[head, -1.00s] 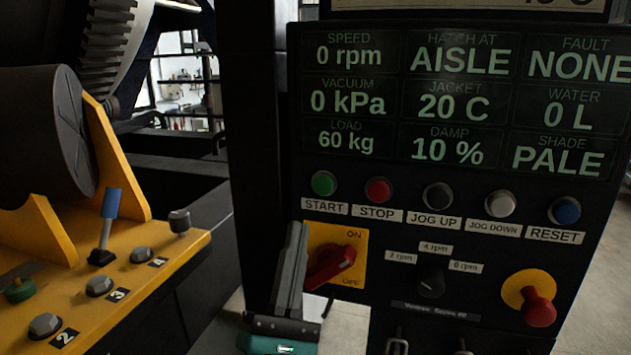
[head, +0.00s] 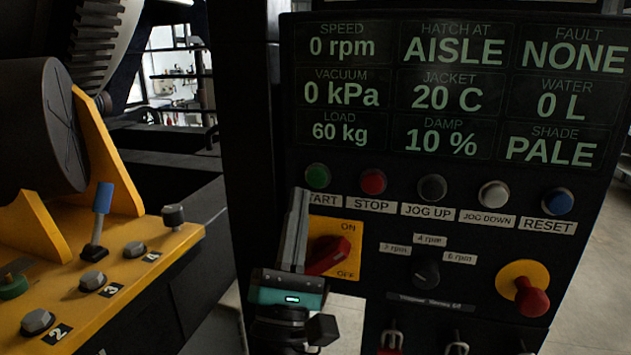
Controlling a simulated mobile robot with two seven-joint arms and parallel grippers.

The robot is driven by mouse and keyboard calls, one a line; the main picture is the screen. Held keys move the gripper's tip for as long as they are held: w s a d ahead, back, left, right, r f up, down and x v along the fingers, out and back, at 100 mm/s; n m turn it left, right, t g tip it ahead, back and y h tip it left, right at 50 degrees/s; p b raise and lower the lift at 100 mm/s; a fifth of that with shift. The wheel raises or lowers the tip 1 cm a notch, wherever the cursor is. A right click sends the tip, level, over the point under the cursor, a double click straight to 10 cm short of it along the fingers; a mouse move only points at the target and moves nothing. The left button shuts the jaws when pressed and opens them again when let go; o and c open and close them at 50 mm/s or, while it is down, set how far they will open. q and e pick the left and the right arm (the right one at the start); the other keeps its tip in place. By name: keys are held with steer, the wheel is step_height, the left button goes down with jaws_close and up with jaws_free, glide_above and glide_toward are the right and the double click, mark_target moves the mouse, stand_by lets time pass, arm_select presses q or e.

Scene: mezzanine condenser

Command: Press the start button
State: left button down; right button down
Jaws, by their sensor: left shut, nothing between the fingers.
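The green start button (head: 317,176) sits at the left end of a row of buttons on the black control panel (head: 300,150). Its START label (head: 325,201) is partly covered by my left gripper (head: 299,192). The left gripper is shut and empty, its fingers pointing up with the tips just below and left of the start button. I cannot tell whether the tips touch the panel. The right gripper is not in view.
Right of start are the red stop button (head: 373,182), jog buttons (head: 432,187) and blue reset button (head: 557,201). Close beside my fingers is a red rotary switch (head: 329,256). A red emergency knob (head: 531,297) is lower right.

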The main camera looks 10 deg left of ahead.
mark_target(313, 170)
arm_select(q)
steer(key=shift+w+b, duration=0.35)
steer(key=shift+w, duration=1.5)
stand_by(0.6)
steer(key=shift+w, duration=0.4)
steer(key=shift+w+b, duration=0.35)
steer(key=shift+w, duration=0.1)
stand_by(0.5)
steer(key=shift+s, duration=0.9)
